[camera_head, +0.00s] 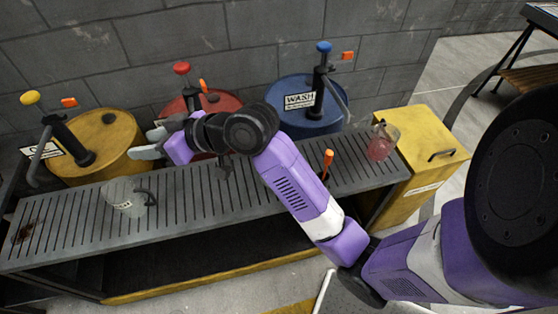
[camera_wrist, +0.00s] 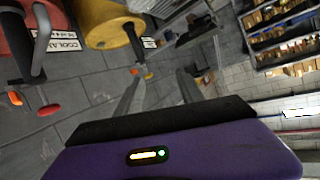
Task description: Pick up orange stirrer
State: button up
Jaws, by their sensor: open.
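An upright orange-handled tool (camera_head: 328,158), which looks like the stirrer, stands at the grated bench (camera_head: 230,190), right of my forearm. Its lower part is dark, and my arm partly hides the area around it. My gripper (camera_head: 147,144) is open and empty, held above the bench's left half near the yellow drum (camera_head: 108,140), well left of the orange-handled tool. In the wrist view my gripper's two fingers (camera_wrist: 158,88) are apart with nothing held between them. I cannot make out the tool there.
A red drum (camera_head: 226,103) and a blue drum (camera_head: 300,121) with pumps stand behind the bench. A clear jug (camera_head: 124,198) stands at left, a reddish jug (camera_head: 379,147) at right by a yellow cabinet (camera_head: 425,140). Shelves (camera_wrist: 280,30) show in the wrist view.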

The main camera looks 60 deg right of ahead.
jog(key=s+d+f+n+g+h, duration=0.1)
jog(key=s+d+f+n+g, duration=0.2)
jog(key=d, duration=0.5)
jog(key=m+g+h, duration=0.1)
jog(key=g+h, duration=0.2)
jog(key=g, duration=0.7)
send_over(326, 168)
jog(key=f, duration=1.2)
jog(key=shift+w+f, duration=0.2)
jog(key=f, duration=0.3)
jog(key=f+p, duration=0.1)
jog(key=f, duration=0.3)
jog(key=shift+s+d+f, duration=0.15)
jog(key=shift+s+d, duration=0.05)
jog(key=shift+c, duration=0.5)
grip_shut()
